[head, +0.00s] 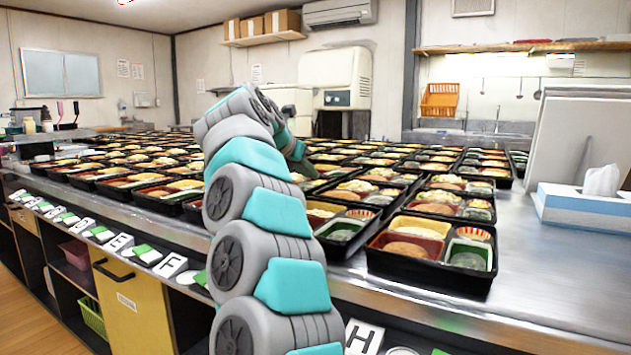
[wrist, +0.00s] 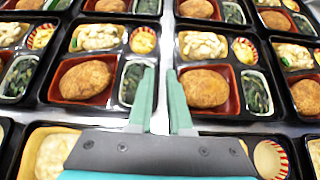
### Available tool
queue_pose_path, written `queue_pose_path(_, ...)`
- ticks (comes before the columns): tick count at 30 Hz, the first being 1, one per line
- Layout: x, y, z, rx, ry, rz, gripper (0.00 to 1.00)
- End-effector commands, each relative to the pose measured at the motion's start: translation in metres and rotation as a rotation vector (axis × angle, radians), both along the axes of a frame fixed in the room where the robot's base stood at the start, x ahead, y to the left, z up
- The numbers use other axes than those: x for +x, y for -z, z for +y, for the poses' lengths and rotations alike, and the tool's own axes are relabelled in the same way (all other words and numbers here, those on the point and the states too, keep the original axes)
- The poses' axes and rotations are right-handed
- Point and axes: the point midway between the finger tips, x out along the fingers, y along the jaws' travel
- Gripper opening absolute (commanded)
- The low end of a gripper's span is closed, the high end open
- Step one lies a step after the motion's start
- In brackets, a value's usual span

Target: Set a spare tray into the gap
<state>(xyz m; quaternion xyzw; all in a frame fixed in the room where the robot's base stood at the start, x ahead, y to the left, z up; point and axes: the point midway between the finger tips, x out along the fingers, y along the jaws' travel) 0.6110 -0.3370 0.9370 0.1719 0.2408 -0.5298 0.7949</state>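My gripper (wrist: 160,72) shows in the wrist view with its two teal fingers a little apart and nothing seen between them. It points at the strip of bare counter between a left bento tray (wrist: 108,108) and a right bento tray (wrist: 228,117). Both trays are black and filled, with a brown patty in a red compartment and dark greens. Whether the fingers touch either tray, I cannot tell. In the head view my arm hides the fingers. I cannot tell which tray is the spare one, and no empty tray-sized gap is clearly visible.
Rows of filled trays cover the steel counter (head: 560,282). A tray (head: 420,272) stands at the near edge, right of my arm. A tissue box (head: 585,207) is at the right, with bare counter before it. Letter cards (head: 170,265) line the lower front ledge.

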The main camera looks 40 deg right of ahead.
Motion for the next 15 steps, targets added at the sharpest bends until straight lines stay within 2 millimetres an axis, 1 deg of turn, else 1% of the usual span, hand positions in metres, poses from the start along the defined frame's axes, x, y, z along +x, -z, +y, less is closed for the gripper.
queue_pose_path(1, -0.003, -0.007, 0.009, 0.000, -0.003, -0.002, 0.17)
queue_pose_path(3, -0.007, -0.014, 0.019, -0.001, -0.004, -0.003, 0.17)
queue_pose_path(6, -0.012, -0.022, 0.029, -0.002, -0.003, -0.004, 0.17)
queue_pose_path(10, -0.016, -0.028, 0.037, 0.001, -0.001, -0.002, 0.17)
queue_pose_path(15, -0.018, -0.030, 0.040, 0.001, 0.000, -0.001, 0.17)
